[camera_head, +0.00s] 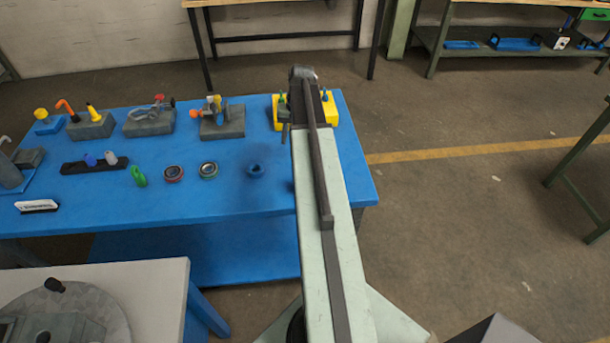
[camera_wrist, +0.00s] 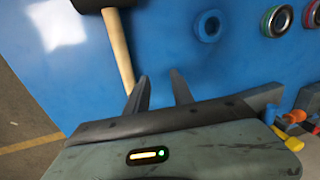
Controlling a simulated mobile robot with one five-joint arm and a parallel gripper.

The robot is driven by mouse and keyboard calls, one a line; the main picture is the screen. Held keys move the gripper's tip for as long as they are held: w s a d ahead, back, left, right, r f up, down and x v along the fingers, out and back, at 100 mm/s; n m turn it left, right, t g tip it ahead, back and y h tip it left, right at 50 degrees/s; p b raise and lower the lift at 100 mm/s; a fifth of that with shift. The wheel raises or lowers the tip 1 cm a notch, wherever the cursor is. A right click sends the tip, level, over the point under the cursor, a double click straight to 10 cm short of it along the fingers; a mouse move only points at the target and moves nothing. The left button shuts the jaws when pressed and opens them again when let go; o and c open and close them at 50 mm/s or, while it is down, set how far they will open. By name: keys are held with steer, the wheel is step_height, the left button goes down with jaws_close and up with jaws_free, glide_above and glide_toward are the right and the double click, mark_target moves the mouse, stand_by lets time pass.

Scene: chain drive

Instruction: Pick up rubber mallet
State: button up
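The rubber mallet lies on the blue table in the wrist view. Its black head (camera_wrist: 98,3) is at the top edge and partly cut off; its pale wooden handle (camera_wrist: 119,48) runs down toward my gripper (camera_wrist: 160,74). The gripper's two dark fingers are apart with nothing between them. The handle's lower end meets the left fingertip in the picture, outside the gap; whether they touch I cannot tell. In the head view I cannot make out the mallet; my arm covers that part of the table.
The blue table (camera_head: 100,215) carries a blue ring (camera_head: 256,171), two coloured rings (camera_head: 208,170), a green item (camera_head: 139,176) and several fixtures along the back. A yellow-based item (camera_head: 329,109) stands beside my arm. A pale table (camera_head: 160,290) is at front left.

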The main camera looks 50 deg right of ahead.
steer(key=s+d+m, duration=0.1)
steer(key=s+d, duration=0.2)
steer(key=d, duration=0.4)
steer(key=f+b, duration=0.2)
steer(key=a+f+b, duration=0.1)
steer(key=f+b, duration=0.5)
steer(key=shift+w+a, duration=0.2)
steer(key=shift+w, duration=0.15)
steer(key=shift+r, duration=0.15)
jaws_close()
stand_by(0.6)
